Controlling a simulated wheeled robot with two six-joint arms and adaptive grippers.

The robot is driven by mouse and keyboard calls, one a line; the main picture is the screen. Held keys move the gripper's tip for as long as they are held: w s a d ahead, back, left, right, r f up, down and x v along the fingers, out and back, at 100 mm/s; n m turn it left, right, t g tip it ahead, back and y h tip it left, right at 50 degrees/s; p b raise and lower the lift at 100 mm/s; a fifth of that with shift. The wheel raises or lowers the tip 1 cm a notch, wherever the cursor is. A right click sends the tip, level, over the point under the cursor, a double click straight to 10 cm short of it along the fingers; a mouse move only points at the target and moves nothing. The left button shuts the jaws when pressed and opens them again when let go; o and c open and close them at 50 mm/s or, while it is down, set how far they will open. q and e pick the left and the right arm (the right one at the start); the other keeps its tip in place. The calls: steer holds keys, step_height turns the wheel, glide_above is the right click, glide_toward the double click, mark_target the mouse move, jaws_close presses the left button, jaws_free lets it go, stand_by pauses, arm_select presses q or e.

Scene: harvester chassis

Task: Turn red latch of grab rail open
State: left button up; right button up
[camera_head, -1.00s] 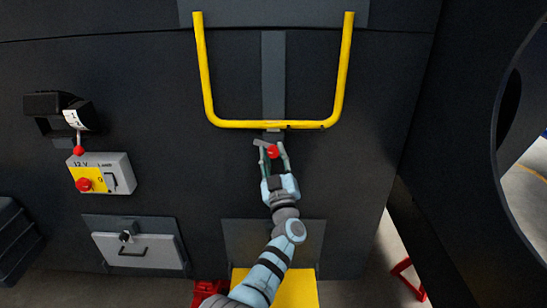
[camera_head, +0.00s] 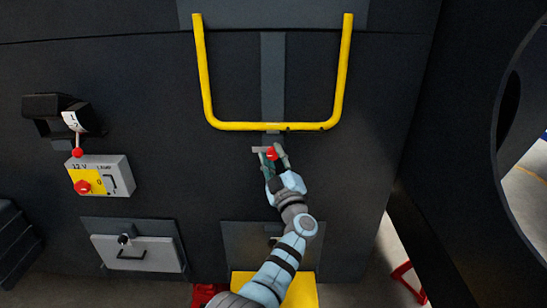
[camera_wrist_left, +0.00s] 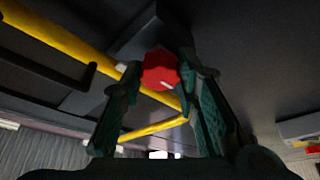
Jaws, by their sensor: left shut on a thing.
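The yellow U-shaped grab rail (camera_head: 265,126) is on the dark chassis panel in the head view, and its yellow tube (camera_wrist_left: 60,42) crosses the left wrist view. The red latch (camera_head: 271,154) sits just below the rail's bottom bar, with a small grey plate (camera_head: 259,149) beside it. My left gripper (camera_head: 272,152) is at the latch from below, its fingers on either side of the red knob and shut on it. In the wrist view the red latch (camera_wrist_left: 161,70) shows between the two green fingertips. My right gripper is not in view.
A 12 V switch box (camera_head: 100,176) with a red button and a red-knobbed lever (camera_head: 77,152) are on the panel at left. A grey hatch with a handle (camera_head: 136,254) is below them. A large round opening is at right. The panel around the latch is clear.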

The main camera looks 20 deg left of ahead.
arm_select(q)
steer(key=shift+f, duration=0.1)
steer(key=o, duration=1.2)
steer(key=shift+c, duration=0.2)
